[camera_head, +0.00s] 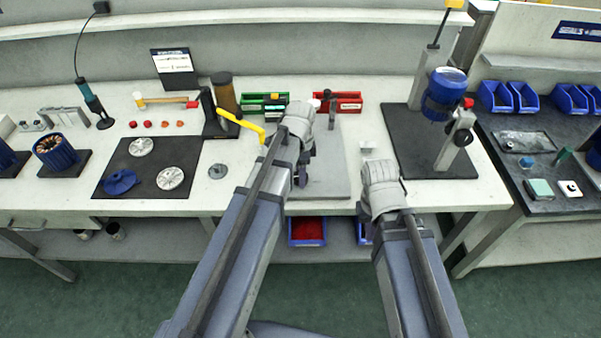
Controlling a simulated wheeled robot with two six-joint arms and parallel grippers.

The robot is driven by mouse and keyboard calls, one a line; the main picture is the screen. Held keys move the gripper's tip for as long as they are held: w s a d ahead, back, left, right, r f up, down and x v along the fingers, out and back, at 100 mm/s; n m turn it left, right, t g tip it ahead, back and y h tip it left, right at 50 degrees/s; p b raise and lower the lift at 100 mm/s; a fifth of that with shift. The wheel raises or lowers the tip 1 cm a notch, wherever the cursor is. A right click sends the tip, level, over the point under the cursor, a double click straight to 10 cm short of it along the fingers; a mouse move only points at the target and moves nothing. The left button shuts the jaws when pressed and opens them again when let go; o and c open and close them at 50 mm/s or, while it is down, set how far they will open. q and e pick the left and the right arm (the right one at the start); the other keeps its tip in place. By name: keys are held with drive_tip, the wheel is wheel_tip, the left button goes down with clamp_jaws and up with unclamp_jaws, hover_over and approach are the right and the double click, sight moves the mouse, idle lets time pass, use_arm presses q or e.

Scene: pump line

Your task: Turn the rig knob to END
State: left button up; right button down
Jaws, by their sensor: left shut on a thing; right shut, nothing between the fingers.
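My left gripper (303,172) is over the grey plate (335,178) at the middle of the bench. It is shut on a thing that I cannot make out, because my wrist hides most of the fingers. No rig knob or END mark can be told apart here; the rig may be partly behind my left wrist. A dark upright post with a round top (328,104) stands just right of that wrist. My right gripper (378,168) is at the bench's front edge, right of the plate, shut and empty; its fingers are mostly hidden.
A stand with a blue motor (440,95) and a red-tipped clamp (459,138) is at right. Green (254,102) and red (348,102) bins stand behind the plate. A yellow-handled tool (240,124) is close left of my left wrist. A black mat (130,160) holds discs.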

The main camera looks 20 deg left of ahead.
use_arm(q)
drive_tip(key=shift+m, duration=0.6)
drive_tip(key=o, duration=1.4)
drive_tip(key=shift+c, duration=0.2)
drive_tip(key=shift+r, duration=0.15)
wheel_tip(320, 180, up, 8)
drive_tip(key=p, duration=0.8)
drive_tip(key=shift+f, duration=0.2)
